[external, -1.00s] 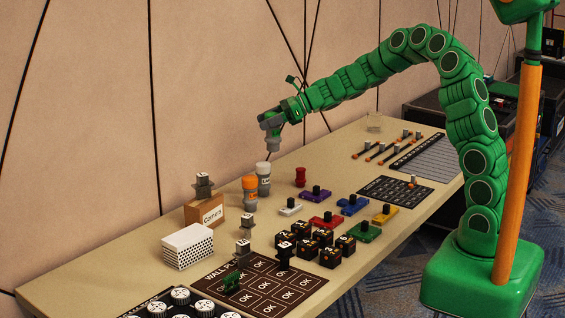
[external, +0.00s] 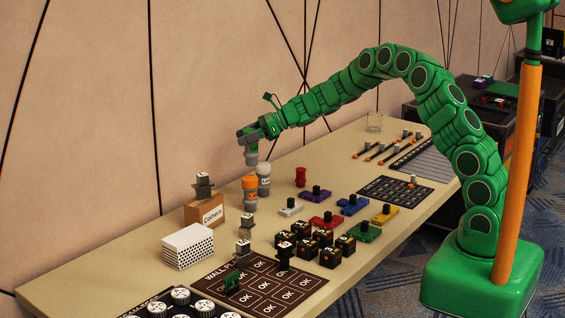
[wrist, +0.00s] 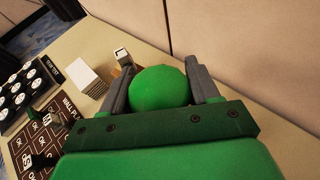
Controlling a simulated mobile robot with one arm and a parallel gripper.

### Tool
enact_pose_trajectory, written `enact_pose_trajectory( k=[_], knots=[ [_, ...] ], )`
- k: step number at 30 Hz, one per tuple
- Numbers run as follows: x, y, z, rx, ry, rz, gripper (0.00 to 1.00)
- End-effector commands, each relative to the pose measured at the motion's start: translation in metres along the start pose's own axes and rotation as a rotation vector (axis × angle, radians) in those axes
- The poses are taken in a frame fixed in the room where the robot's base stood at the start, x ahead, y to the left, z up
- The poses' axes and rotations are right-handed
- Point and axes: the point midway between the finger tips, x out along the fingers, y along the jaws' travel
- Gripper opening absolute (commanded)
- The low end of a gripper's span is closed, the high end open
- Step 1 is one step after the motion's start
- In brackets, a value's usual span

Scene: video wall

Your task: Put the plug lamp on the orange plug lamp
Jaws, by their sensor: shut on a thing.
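My gripper (external: 248,139) is shut on a plug lamp (external: 251,157), whose grey lower part hangs below the fingers. In the wrist view its round green top (wrist: 160,88) sits between the two grey fingers of my gripper (wrist: 160,68). The orange plug lamp (external: 249,184) stands upright on the table, almost directly below the held lamp. A small gap seems to show between them. In the wrist view the orange lamp cannot be made out behind the green top.
A white-topped plug lamp (external: 263,169) stands close beside the orange one, to its right. A brown box (external: 204,213) and a white stack (external: 187,246) lie to the left. A red piece (external: 300,176) and coloured blocks stand to the right. The wall is close behind.

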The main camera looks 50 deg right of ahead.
Motion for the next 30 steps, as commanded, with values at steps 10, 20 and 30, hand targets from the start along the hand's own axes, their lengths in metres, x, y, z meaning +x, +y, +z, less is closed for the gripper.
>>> enact_pose_trajectory(
  k=[10,20,30],
  knots=[
    [0.011,-0.005,-0.009,0.001,0.001,0.001,0.27],
    [0.022,-0.005,-0.035,-0.001,0.0,0.001,0.27],
    [0.023,-0.005,-0.038,0.0,0.0,0.002,0.62]
  ],
)
